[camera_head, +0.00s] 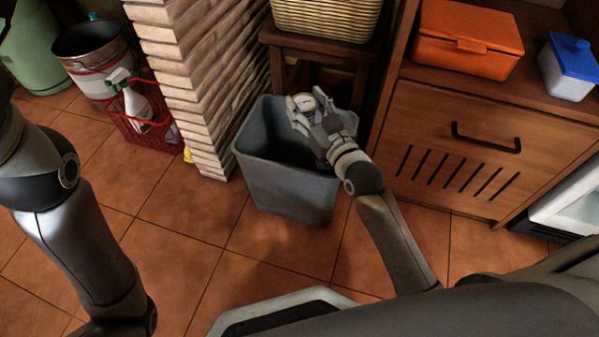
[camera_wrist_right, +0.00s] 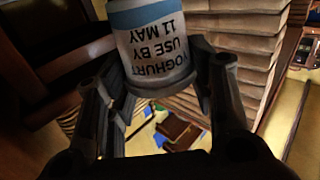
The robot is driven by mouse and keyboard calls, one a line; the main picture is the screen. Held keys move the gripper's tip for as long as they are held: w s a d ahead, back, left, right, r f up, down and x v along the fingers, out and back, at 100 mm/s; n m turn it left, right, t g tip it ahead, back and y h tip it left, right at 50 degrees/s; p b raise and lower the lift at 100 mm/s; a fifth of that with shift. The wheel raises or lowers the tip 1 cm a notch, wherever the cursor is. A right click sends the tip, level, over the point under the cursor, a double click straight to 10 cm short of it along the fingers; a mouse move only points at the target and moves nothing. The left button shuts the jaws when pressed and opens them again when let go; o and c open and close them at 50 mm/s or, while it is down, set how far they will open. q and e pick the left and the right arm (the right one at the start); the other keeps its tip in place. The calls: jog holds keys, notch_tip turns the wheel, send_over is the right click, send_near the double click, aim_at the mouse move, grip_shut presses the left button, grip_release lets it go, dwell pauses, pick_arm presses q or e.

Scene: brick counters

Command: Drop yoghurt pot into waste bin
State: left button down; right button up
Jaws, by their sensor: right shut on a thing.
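The yoghurt pot (camera_wrist_right: 158,50) is white with a blue band and dark print reading "YOGHURT USE BY 11 MAY". It also shows as a small pale round thing in the head view (camera_head: 304,102). My right gripper (camera_head: 321,112) is shut on the pot, with a finger on each side of it in the right wrist view (camera_wrist_right: 160,85). The gripper and pot are over the grey waste bin (camera_head: 285,192), towards its back right rim. The bin stands open on the floor, and its inside is dark. My left arm shows at the left, but its gripper is outside the view.
A brick pillar (camera_head: 190,80) stands left of the bin, and a wooden cabinet (camera_head: 470,150) stands to the right. A wooden stool with a wicker basket (camera_head: 325,18) is behind the bin. A red crate with a spray bottle (camera_head: 145,125) is at the left. Tiled floor in front is clear.

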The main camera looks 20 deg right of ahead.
jog(key=shift+r, duration=0.1)
jog(key=o, duration=1.2)
jog(key=shift+c, duration=0.2)
notch_tip(320, 180, up, 10)
jog(key=shift+f, duration=0.1)
